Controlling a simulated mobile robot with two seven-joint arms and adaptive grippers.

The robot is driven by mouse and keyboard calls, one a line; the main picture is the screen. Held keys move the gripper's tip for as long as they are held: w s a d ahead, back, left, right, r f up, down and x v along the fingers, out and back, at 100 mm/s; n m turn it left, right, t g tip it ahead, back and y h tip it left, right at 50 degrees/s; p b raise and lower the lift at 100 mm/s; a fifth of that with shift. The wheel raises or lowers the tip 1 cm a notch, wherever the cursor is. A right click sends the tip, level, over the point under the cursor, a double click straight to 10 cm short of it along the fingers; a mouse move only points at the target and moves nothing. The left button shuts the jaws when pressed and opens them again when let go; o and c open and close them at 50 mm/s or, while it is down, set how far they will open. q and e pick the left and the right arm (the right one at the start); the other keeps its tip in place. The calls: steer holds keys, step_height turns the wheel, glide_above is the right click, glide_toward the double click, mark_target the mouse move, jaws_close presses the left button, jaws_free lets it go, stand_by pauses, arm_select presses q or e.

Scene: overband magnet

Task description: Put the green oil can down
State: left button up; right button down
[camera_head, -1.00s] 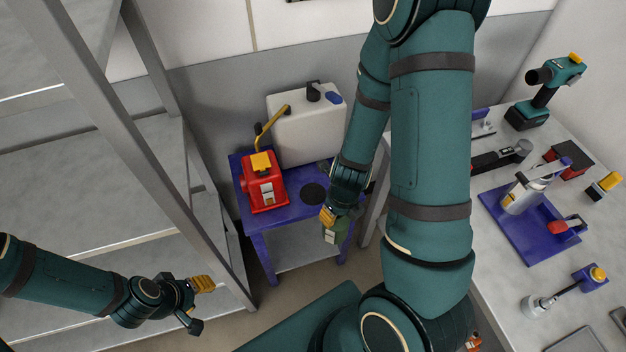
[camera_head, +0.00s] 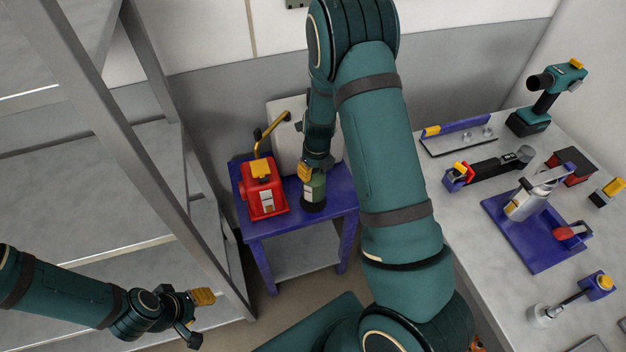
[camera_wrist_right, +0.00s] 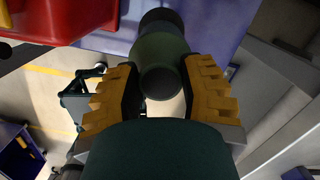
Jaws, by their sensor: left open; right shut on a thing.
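My left gripper (camera_head: 200,315) is open and empty at lower left, away from the can.
A red can with a yellow top (camera_head: 264,198) stands left of the green can. A white container (camera_head: 287,140) is behind, partly hidden by my right arm. A grey shelf rack (camera_head: 150,185) stands left. The workbench (camera_head: 470,222) at right holds several tools.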

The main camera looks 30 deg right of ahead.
mark_target(314, 191)
steer(key=shift+w+f+b, duration=0.15)
steer(key=shift+f+b, duration=0.15)
steer(key=shift+f, duration=0.95)
steer(key=shift+w+f+b, duration=0.1)
steer(key=shift+f+b, duration=0.15)
steer(key=shift+f, duration=0.95)
steer(key=c, duration=0.5)
jaws_free()
steer(key=shift+f, duration=0.15)
steer(key=shift+c, duration=0.2)
